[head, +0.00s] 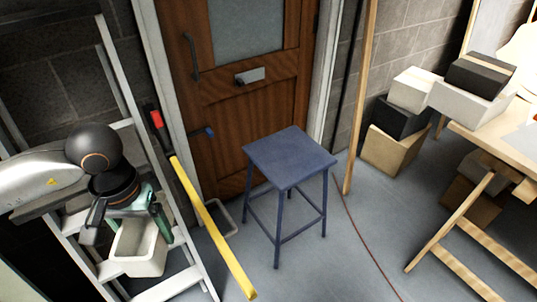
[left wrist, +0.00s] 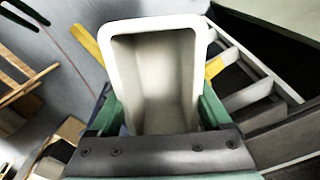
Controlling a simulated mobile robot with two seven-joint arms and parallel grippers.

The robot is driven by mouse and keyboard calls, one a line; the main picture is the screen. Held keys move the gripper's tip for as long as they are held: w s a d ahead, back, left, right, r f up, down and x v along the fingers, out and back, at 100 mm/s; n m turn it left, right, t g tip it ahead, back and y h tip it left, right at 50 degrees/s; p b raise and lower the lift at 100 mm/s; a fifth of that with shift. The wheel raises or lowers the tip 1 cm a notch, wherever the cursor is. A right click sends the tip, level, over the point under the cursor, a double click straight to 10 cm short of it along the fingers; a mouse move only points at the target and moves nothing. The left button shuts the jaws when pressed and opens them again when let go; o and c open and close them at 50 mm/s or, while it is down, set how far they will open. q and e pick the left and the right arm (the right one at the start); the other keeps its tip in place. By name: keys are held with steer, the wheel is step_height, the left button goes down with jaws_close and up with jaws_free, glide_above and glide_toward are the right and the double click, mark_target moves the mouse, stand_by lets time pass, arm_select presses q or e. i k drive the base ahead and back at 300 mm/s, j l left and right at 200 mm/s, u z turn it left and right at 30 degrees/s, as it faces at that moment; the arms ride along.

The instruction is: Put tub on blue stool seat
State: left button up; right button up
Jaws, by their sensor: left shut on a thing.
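The tub (head: 139,249) is a white, open-topped rectangular container, and it looks empty. My left gripper (head: 140,222) is shut on it at the left of the head view, in front of a stepladder. In the left wrist view the tub (left wrist: 155,70) sits between the green fingers of the gripper (left wrist: 158,118), with its opening facing the camera. The blue stool (head: 290,155) stands upright in the middle of the head view, to the right of the tub and apart from it. Its square seat is bare.
A stepladder (head: 185,228) stands behind and beside my left gripper. A yellow pole (head: 212,226) leans between ladder and stool. A wooden door (head: 250,110) is behind the stool. Boxes (head: 398,135) and a wooden workbench (head: 480,150) stand at right.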

mark_target(293, 157)
steer(key=i+l+z, duration=0.15)
steer(key=l, duration=0.55)
steer(key=i+l+z, duration=0.1)
steer(key=l, duration=0.25)
steer(key=i+l+z, duration=0.1)
steer(key=i+l, duration=0.2)
steer(key=i+j+z, duration=0.3)
steer(key=i+j, duration=0.45)
steer(key=i, duration=0.15)
